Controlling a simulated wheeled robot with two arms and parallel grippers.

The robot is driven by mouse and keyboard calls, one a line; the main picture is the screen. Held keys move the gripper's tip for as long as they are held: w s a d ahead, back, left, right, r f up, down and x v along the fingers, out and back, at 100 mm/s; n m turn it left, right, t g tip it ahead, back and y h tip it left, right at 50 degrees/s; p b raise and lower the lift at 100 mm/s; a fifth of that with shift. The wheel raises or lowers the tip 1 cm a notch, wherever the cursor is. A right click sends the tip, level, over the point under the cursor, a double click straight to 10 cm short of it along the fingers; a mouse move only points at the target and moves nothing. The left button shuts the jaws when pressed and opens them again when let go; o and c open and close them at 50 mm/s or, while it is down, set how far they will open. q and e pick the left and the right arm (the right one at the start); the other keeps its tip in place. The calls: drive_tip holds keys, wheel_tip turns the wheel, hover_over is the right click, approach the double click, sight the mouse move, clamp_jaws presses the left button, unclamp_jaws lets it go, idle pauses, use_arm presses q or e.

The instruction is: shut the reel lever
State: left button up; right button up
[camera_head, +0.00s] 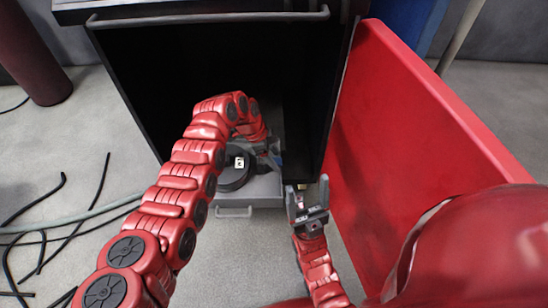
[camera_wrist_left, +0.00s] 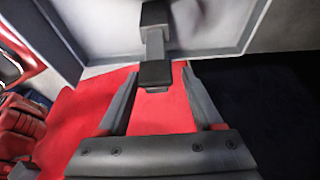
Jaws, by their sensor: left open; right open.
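In the left wrist view, a grey stem with dark block ends, which looks like the reel lever (camera_wrist_left: 155,74), has its near block between my open left fingers (camera_wrist_left: 160,72). Gaps show on both sides, and contact cannot be told. In the head view, my left gripper (camera_head: 274,150) is low at the cabinet opening, beside a black round reel (camera_head: 234,182) on a grey pulled-out drawer (camera_head: 264,191). The arm partly hides the reel, and I cannot make out the lever there. My right gripper (camera_head: 308,200) is open and empty, right of the drawer.
The dark cabinet (camera_head: 125,75) stands open, with a bar handle (camera_head: 210,18) across its top. Its red door (camera_head: 400,125) swings out at the right, close to my right arm. Black cables (camera_head: 88,205) and a pale hose lie on the floor at the left.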

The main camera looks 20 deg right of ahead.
use_arm(q)
clamp_jaws()
idle(0.3)
idle(1.1)
